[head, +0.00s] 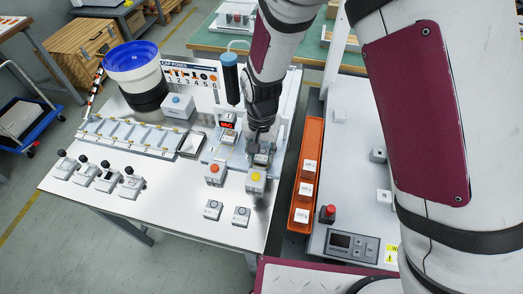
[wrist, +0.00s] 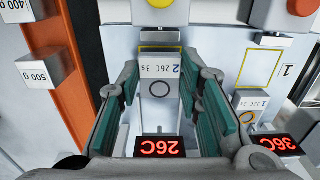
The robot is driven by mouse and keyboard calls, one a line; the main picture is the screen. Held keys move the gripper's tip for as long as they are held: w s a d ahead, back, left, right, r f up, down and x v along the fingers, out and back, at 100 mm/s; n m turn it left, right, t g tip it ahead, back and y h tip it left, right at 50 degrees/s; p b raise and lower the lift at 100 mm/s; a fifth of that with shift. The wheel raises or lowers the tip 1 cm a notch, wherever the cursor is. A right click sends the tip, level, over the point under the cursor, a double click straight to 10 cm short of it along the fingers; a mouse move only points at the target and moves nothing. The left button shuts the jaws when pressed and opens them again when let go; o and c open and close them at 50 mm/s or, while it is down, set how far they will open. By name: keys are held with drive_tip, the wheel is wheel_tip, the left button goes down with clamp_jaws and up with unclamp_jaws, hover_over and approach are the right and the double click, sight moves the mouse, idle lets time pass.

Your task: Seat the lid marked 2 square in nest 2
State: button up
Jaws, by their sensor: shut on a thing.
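A pale block labelled "2 26C 3s", which I take as the lid marked 2 (wrist: 160,67), lies between my fingertips in the wrist view. My gripper (wrist: 161,82) is shut on it, with a teal-padded finger on each side. A dark ring shows on the pale surface below the label. Part of a yellow outline shows beyond the block. In the head view my gripper (head: 262,146) points down at the right-hand station of the white bench. The fingers hide most of nest 2, so I cannot tell whether the lid is fully down or square.
A red "26C" display (wrist: 160,146) stands close to my fingers. Another display (wrist: 278,145) reads 36C beside a station labelled "1 12C 2s" (wrist: 252,103). Yellow (head: 255,177) and orange (head: 215,168) buttons stand in front. An orange tray (head: 302,190) with weights lies right.

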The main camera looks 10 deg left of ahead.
sight(262, 156)
drive_tip(key=shift+f, duration=0.5)
drive_tip(key=o, duration=1)
wheel_tip(262, 156, up, 12)
